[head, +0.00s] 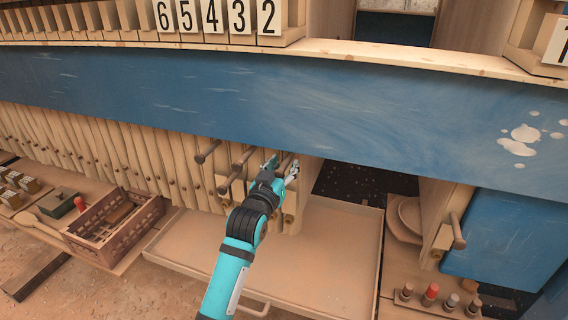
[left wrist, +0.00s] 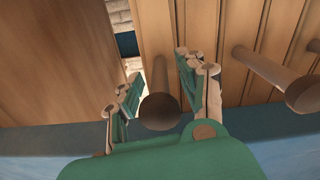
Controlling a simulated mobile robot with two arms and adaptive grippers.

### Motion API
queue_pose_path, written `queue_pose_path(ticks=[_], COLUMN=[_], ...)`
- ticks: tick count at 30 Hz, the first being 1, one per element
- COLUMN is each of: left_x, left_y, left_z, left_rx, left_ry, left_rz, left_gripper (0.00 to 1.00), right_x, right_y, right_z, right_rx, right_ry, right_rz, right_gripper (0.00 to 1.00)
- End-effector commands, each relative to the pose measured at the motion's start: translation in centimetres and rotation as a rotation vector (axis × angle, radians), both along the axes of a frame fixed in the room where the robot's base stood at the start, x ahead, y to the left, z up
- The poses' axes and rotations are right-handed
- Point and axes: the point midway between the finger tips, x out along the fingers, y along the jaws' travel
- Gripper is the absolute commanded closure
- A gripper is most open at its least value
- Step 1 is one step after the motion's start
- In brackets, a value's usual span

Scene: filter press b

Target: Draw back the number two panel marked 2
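The white tag marked 2 (head: 268,17) stands at the right end of the number row on top of the press. Below the blue beam, the wooden panels hang in a row, and the end panel (head: 292,213) borders the open gap. My left gripper (head: 282,168) is at this end of the row. In the left wrist view, the end panel's round wooden handle (left wrist: 160,105) sticks out between the spread fingers (left wrist: 158,88). The fingers look open around it; contact is unclear. The panel's own number is not visible. My right gripper is not in view.
The blue beam (head: 250,90) runs above the panels. A neighbouring handle (left wrist: 285,82) is close beside the gripper. Below are a wooden tray (head: 320,250), a brown crate (head: 80,232) and several pegs (head: 430,294). A panel with a handle (head: 457,230) stands beyond the gap.

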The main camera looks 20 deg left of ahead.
Motion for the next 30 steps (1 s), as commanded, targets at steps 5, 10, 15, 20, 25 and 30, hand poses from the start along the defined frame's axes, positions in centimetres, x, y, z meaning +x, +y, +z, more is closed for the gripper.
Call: queue_pose_path(ticks=[5, 10, 15, 20, 25, 30], left_x=[0.34, 0.31, 0.30, 0.29, 0.29, 0.31], left_y=[-0.02, -0.03, -0.03, -0.02, 0.00, 0.00], left_z=[-0.03, -0.04, -0.04, -0.04, -0.05, -0.06], left_rx=[0.000, 0.000, 0.000, 0.000, 0.000, 0.000], left_ry=[0.000, 0.000, 0.000, 0.000, 0.000, 0.001], left_rz=[0.000, 0.000, 0.000, 0.000, 0.000, 0.000], left_gripper=[0.60, 0.63, 0.85, 1.00, 1.00, 1.00], right_x=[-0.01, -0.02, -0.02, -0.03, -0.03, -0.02], right_y=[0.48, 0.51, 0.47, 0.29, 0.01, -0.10], right_z=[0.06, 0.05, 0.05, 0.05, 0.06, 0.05], right_rx=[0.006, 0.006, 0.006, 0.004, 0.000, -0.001], right_ry=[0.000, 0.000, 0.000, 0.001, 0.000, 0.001], right_rz=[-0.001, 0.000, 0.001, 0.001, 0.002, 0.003], right_gripper=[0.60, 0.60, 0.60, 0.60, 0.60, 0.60])
